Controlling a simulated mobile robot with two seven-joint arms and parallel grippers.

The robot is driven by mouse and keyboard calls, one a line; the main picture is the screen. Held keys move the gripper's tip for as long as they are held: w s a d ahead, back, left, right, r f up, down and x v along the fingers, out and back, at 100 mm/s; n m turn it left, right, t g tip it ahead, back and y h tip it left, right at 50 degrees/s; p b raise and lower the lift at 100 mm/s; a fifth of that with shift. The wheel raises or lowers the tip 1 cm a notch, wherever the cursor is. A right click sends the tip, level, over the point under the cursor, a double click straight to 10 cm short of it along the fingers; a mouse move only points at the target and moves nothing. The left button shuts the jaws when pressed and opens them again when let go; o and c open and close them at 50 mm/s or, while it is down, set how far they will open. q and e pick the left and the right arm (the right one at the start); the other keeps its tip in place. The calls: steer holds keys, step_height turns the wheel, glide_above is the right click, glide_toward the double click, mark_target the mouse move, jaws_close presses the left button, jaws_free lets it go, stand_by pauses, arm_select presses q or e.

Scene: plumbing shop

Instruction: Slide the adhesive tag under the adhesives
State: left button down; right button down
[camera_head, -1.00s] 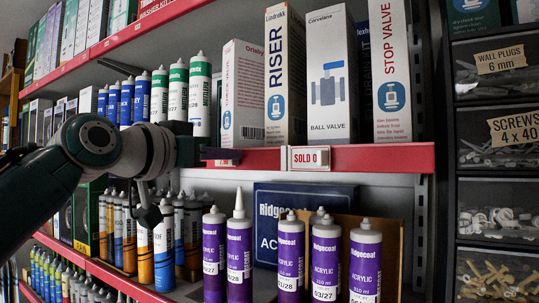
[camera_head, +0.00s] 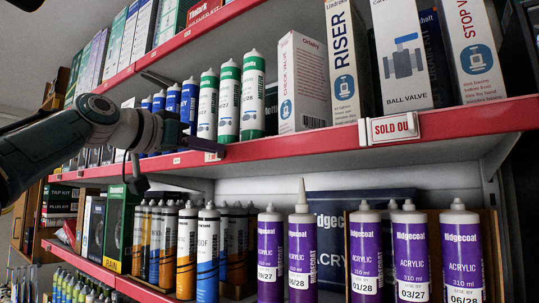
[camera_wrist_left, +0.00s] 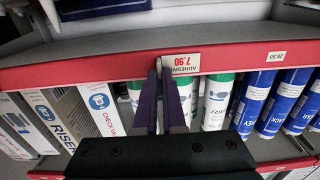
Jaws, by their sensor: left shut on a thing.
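My left gripper (camera_wrist_left: 168,70) is shut on a small white tag (camera_wrist_left: 181,64) reading "ADHESIVES 7.90", upside down in the wrist view. The tag lies against the red front edge of the upper shelf. In the head view my left gripper (camera_head: 212,150) is at that edge, in front of the green-and-white cartridges (camera_head: 228,105), and the tag there is mostly hidden by the fingers. Blue cartridges (camera_head: 188,103) stand to the left of the green ones, partly behind my arm. My right gripper is not in view.
A "SOLD OUT" tag (camera_head: 391,129) sits on the same edge further right, under the ball valve box (camera_head: 404,60). The check valve box (camera_head: 302,85) stands right of the green cartridges. A 28.50 price tag (camera_wrist_left: 276,56) marks the blue ones.

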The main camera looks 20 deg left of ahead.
arm_select(q)
steer(key=shift+a, duration=0.15)
steer(key=c, duration=1)
jaws_free()
steer(key=b+v, duration=0.8)
steer(key=v, duration=0.1)
steer(key=shift+s, duration=0.4)
